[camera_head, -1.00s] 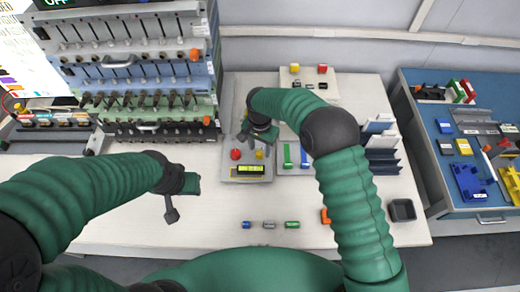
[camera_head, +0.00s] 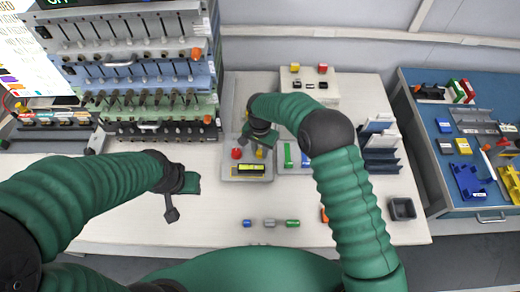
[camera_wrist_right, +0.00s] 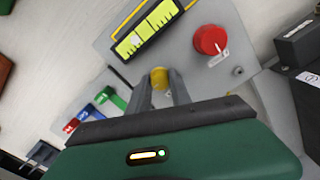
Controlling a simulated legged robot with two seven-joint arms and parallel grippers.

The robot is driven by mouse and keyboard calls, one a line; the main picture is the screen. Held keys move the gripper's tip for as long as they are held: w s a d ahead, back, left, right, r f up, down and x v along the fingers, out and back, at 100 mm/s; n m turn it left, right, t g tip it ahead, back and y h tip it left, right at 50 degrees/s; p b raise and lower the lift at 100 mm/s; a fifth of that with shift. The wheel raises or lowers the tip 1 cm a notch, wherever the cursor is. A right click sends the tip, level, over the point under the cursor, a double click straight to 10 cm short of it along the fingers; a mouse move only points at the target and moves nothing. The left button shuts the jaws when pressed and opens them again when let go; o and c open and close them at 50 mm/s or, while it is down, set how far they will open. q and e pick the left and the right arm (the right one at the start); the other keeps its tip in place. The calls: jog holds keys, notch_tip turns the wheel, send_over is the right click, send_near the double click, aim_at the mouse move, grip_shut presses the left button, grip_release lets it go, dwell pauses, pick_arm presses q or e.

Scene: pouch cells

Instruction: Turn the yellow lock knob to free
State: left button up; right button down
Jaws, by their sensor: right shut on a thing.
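The yellow lock knob (camera_wrist_right: 159,77) sits on a grey panel (camera_wrist_right: 205,78), beside a red knob (camera_wrist_right: 210,40) with a white pointer. It also shows in the head view (camera_head: 259,154), just in front of my right gripper. My right gripper (camera_wrist_right: 163,84) is shut on the yellow knob, one dark finger on each side; its fingertips partly cover the knob, and I cannot read its angle. My left gripper (camera_head: 171,213) hangs over the table at left, away from the panel; its finger gap is too small to tell.
A rack of modules (camera_head: 140,75) stands at the left. Several small cells (camera_head: 269,223) lie near the table's front, with a dark bin (camera_head: 402,209) at right.

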jog(key=shift+n, duration=0.4)
jog(key=n, duration=0.3)
jog(key=shift+a, duration=0.1)
jog(key=n, duration=0.4)
jog(key=shift+n, duration=0.3)
jog(key=n, duration=0.3)
jog(key=shift+r+n, duration=0.1)
jog(key=shift+n, duration=2.1)
jog(key=c, duration=1.2)
grip_release()
jog(key=shift+o, duration=0.2)
